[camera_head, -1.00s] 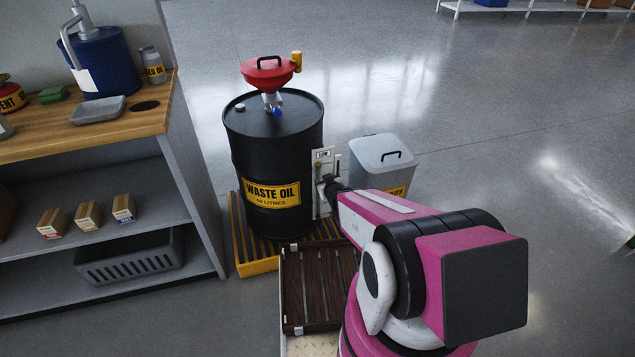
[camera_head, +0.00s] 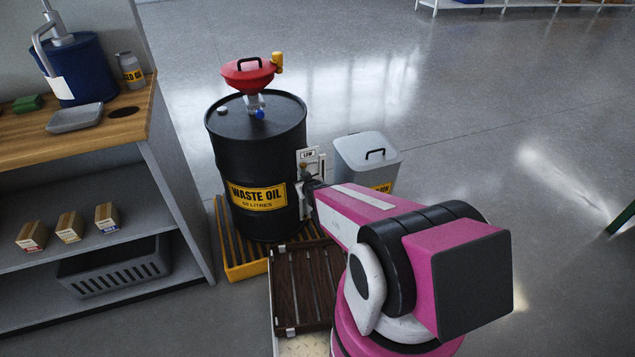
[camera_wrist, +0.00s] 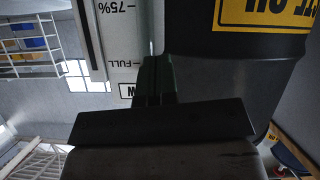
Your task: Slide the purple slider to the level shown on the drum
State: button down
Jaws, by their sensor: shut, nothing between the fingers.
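The black waste oil drum (camera_head: 256,155) stands upright on a yellow-edged slatted pallet. A white level panel (camera_head: 307,156) is on its right side, with a tag that seems to read LOW. The wrist view shows the panel (camera_wrist: 118,45) close up, with 75% and FULL marks and a grey vertical strip beside them. My gripper (camera_head: 307,188) is shut and empty, just in front of the panel's lower part. Its dark fingers (camera_wrist: 155,75) overlap the panel's edge in the wrist view; contact cannot be told. I cannot make out a purple slider; it may be hidden behind my gripper.
A red funnel (camera_head: 250,73) sits on the drum's lid. A grey lidded bin (camera_head: 368,153) stands close to the right of the panel. A wooden-topped workbench (camera_head: 110,128) is at the left. Open floor lies behind and to the right.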

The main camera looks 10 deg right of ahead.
jog(key=s+d+r+m+g+h, duration=0.1)
jog(key=d+m+g, duration=0.1)
jog(key=d+g, duration=0.35)
jog(key=s+d+r+m+g+h, duration=0.1)
jog(key=s+d+r+m+g, duration=0.1)
jog(key=d+g, duration=0.3)
jog(key=w+d+f+n+g+y, duration=0.2)
jog(key=w+d+g+y, duration=0.1)
jog(key=w+d+y, duration=0.75)
jog(key=a+f+h, duration=0.1)
jog(key=a+f, duration=0.8)
jog(key=shift+a+f+h, duration=0.25)
jog(key=shift+f+h, duration=0.1)
jog(key=shift+f, duration=0.05)
jog(key=shift+w, duration=0.1)
notch_tip(320, 180, down, 9)
jog(key=shift+f, duration=0.15)
